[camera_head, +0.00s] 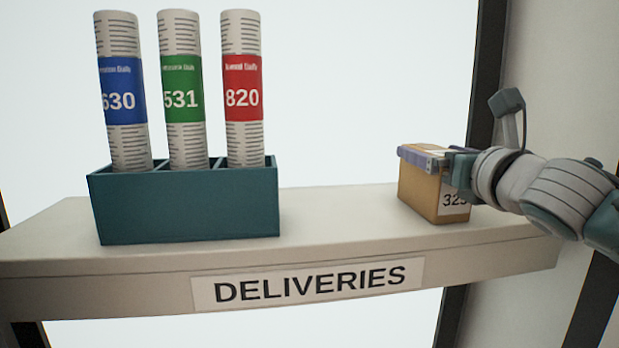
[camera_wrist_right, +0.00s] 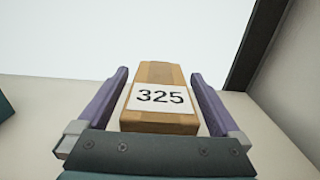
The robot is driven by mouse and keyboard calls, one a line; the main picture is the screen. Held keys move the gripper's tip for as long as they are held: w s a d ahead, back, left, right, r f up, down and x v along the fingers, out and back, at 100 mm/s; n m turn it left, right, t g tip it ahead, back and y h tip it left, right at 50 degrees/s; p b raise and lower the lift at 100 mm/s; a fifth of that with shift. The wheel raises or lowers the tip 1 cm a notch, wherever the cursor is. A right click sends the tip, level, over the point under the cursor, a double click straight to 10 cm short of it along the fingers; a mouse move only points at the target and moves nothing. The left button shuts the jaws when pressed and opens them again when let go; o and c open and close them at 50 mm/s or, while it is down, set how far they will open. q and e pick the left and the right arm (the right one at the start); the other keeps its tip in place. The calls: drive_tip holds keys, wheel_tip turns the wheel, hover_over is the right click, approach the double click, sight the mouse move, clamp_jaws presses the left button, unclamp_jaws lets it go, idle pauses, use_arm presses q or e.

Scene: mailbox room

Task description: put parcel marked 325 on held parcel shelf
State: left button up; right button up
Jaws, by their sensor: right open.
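The parcel marked 325 (camera_head: 425,199) is a brown box with a white label, standing on the right part of the shelf marked DELIVERIES (camera_head: 345,226). My right gripper (camera_head: 425,155) reaches in from the right at the height of the parcel's top. In the right wrist view the parcel (camera_wrist_right: 160,75) lies between the two purple fingers of my right gripper (camera_wrist_right: 158,88), with a gap showing on each side. The gripper is open, and its arm hides part of the parcel's label in the head view. My left gripper and the held parcel shelf are not in view.
A teal holder (camera_head: 185,215) stands on the left of the shelf. It holds three rolled newspapers with blue (camera_head: 124,90), green (camera_head: 182,90) and red (camera_head: 242,90) bands. The shelf between holder and parcel is clear. A dark post and pale wall (camera_head: 560,80) stand at the right.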

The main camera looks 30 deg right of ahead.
drive_tip(key=shift+c, duration=0.2)
clamp_jaws()
idle(0.6)
drive_tip(key=shift+r, duration=0.1)
